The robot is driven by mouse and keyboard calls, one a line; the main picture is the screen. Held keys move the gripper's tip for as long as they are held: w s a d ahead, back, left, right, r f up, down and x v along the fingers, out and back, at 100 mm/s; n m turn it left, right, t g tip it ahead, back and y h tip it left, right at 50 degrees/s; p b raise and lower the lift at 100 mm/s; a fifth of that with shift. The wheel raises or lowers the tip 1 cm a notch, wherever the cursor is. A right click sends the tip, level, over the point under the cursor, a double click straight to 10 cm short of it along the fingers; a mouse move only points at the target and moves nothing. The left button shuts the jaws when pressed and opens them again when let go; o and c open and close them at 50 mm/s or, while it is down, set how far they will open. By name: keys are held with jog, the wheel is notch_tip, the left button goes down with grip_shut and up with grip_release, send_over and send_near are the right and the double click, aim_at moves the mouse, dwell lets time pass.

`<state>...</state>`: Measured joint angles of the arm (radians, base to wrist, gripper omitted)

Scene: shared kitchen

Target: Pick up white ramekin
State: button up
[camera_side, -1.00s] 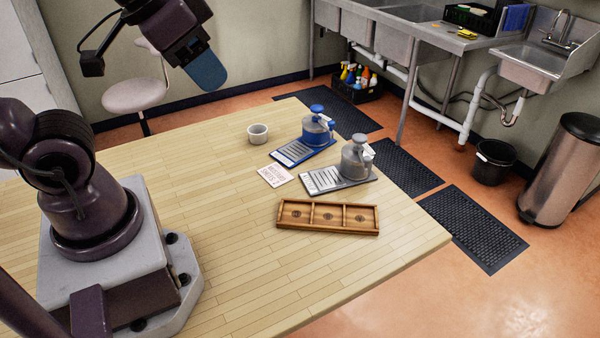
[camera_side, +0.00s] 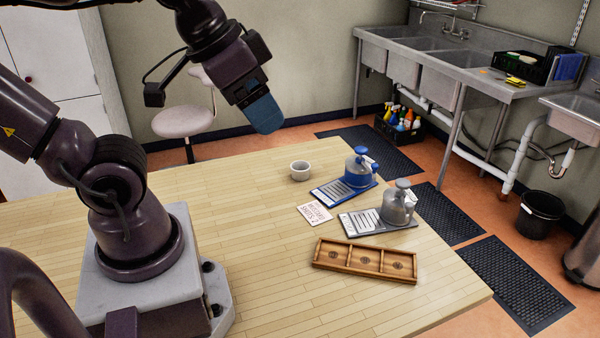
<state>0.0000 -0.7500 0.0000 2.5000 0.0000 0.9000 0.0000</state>
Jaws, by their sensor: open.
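The white ramekin (camera_side: 300,171) stands upright on the wooden table (camera_side: 200,223), near its far edge, and looks empty. My gripper (camera_side: 266,118) hangs above the far side of the table, higher than the ramekin and to its left in the picture. Its blue fingers point down and are apart from the ramekin. They overlap from this side, so the gap between them does not show. Nothing is seen held in them.
A blue press on a board (camera_side: 343,191) stands close to the right of the ramekin. A grey press on a board (camera_side: 380,220), a small printed card (camera_side: 314,213) and a three-compartment wooden tray (camera_side: 365,260) lie nearer.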

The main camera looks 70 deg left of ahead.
jog(key=shift+o, duration=1.4)
